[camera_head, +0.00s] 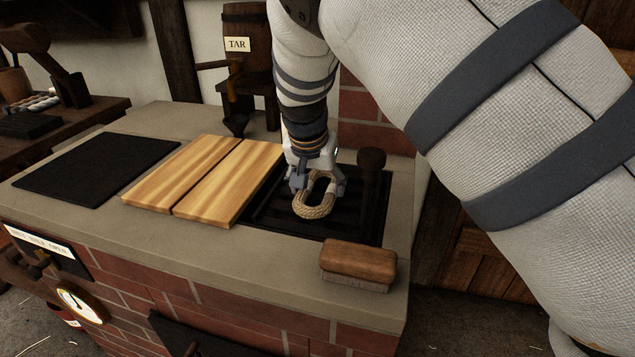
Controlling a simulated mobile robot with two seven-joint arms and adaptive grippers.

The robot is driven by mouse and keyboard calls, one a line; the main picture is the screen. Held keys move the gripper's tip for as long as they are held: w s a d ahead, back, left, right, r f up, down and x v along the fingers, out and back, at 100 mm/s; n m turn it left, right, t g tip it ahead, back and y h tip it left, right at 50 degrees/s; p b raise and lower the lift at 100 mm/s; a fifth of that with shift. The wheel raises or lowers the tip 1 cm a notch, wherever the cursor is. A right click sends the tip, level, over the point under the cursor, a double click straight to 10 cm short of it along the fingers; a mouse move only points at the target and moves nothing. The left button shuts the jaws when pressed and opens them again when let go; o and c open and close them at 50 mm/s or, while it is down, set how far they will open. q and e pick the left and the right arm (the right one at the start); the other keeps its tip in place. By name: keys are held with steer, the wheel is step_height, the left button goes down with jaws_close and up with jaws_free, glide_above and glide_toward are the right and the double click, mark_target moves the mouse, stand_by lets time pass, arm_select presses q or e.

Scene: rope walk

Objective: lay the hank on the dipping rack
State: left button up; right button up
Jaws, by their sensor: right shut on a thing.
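The hank (315,211) is a small oval coil of tan rope. My right gripper (318,184) points down with its fingers shut on the far part of the hank. The near part of the loop sticks out toward the front. The hank is over a black slatted tray, which looks like the dipping rack (357,229), set in the bench top at the right. I cannot tell whether the hank touches the slats. The gripper and hank hide part of the rack. My left gripper is out of view.
A dark upright knob (371,165) stands at the rack's right side. A wooden brush (358,262) lies in front of it. Two light wooden boards (228,185) lie left of the rack, and a black plate (95,163) farther left. A tar barrel (246,60) stands behind.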

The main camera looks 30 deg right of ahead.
steer(key=o, duration=1.2)
steer(key=shift+f, duration=0.1)
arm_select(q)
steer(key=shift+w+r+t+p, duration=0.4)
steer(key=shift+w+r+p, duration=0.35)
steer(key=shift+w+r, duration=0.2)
arm_select(e)
steer(key=v, duration=1.2)
